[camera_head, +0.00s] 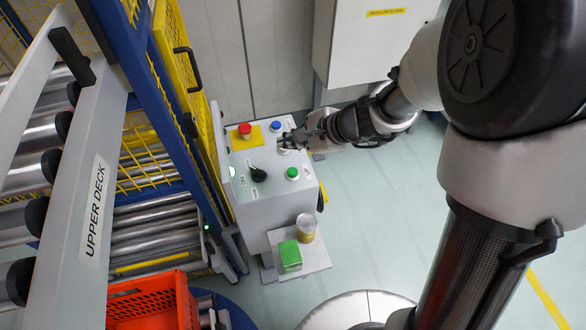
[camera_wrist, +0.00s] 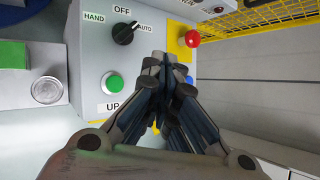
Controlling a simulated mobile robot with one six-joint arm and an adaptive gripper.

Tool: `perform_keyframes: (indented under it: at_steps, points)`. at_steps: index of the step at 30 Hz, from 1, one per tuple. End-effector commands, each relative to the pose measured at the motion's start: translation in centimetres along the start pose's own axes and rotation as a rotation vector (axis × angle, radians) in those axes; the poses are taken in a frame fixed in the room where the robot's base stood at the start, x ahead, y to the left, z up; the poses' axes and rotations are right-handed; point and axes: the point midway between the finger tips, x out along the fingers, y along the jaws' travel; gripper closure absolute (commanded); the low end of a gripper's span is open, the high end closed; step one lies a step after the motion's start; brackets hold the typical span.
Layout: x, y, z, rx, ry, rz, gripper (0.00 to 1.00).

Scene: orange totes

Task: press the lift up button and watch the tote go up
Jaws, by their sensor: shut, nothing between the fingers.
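The grey control box (camera_head: 262,201) stands beside the lift cage. Its green button (camera_head: 292,173) sits near the right edge of its sloping top. In the wrist view the green button (camera_wrist: 113,82) has "UP" printed beside it. My gripper (camera_head: 287,143) is shut and empty over the panel, between the green and blue buttons. In the wrist view the fingertips (camera_wrist: 164,62) are to the right of the green button, apart from it in the picture. Whatever lies under the fingers is hidden. The orange tote (camera_head: 150,305) is at the bottom left, partly cut off.
A black selector switch (camera_wrist: 123,34), a red emergency knob (camera_head: 244,129) on yellow and a blue button (camera_head: 275,126) share the panel. A shelf (camera_head: 310,261) below carries a green box (camera_head: 289,256) and a round can (camera_head: 306,228). The yellow mesh cage (camera_head: 176,55) stands left.

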Motion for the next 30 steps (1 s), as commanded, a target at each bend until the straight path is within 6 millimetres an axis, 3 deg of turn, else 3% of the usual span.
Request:
perform_keyframes:
  at_steps: [21,30]
  points:
    - [5.8,4.2,-4.2,-0.001,0.0,0.001,1.0]
    - [6.0,4.4,-4.4,-0.002,0.0,0.0,1.0]
